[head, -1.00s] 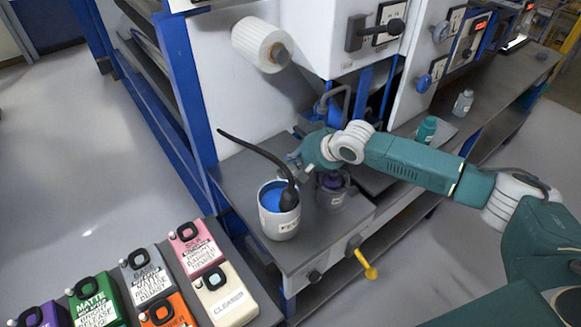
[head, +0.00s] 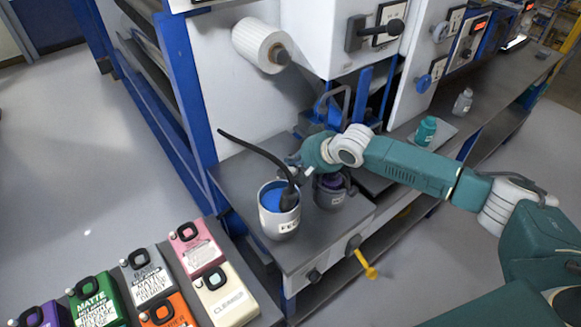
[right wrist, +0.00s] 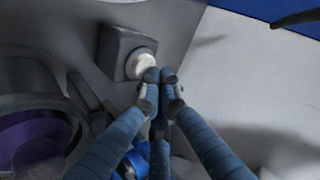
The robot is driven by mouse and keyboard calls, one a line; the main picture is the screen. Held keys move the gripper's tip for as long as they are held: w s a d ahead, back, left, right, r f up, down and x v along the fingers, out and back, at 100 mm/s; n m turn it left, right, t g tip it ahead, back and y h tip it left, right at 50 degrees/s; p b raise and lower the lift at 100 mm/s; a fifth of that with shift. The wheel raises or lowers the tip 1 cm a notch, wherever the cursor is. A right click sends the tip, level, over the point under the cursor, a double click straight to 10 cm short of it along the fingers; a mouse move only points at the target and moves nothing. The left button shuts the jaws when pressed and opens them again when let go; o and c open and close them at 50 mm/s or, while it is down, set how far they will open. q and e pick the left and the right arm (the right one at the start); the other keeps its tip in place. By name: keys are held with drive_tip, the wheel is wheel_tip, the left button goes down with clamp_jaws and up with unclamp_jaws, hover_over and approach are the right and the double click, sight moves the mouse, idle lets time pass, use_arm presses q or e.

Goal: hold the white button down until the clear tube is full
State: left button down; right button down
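In the right wrist view a round white button (right wrist: 141,63) sits on a dark grey box on the grey panel. My right gripper (right wrist: 160,76) has its blue ribbed fingers together, with the tips at the button's lower right edge. Whether they press it cannot be told. In the head view my right gripper (head: 294,160) is at the machine's side above the pots, and the button is hidden there. I cannot make out the clear tube or its fill level. My left gripper is out of view.
A pot labelled FEED (head: 279,222) with blue liquid and a black hose (head: 255,149) stands left of a grey pot (head: 330,195) with purple contents. Several coloured labelled containers stand at lower left. A yellow-handled valve (head: 367,265) sticks out below the shelf.

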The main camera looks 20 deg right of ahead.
sight(293, 169)
drive_tip(key=shift+s+f, duration=0.1)
drive_tip(key=shift+f, duration=0.55)
idle(2.4)
drive_tip(key=shift+r+p, duration=1)
drive_tip(key=shift+r, duration=0.05)
wheel_tip(293, 169, up, 5)
drive_tip(key=p, duration=0.5)
drive_tip(key=shift+r, duration=0.1)
drive_tip(key=shift+f, duration=0.2)
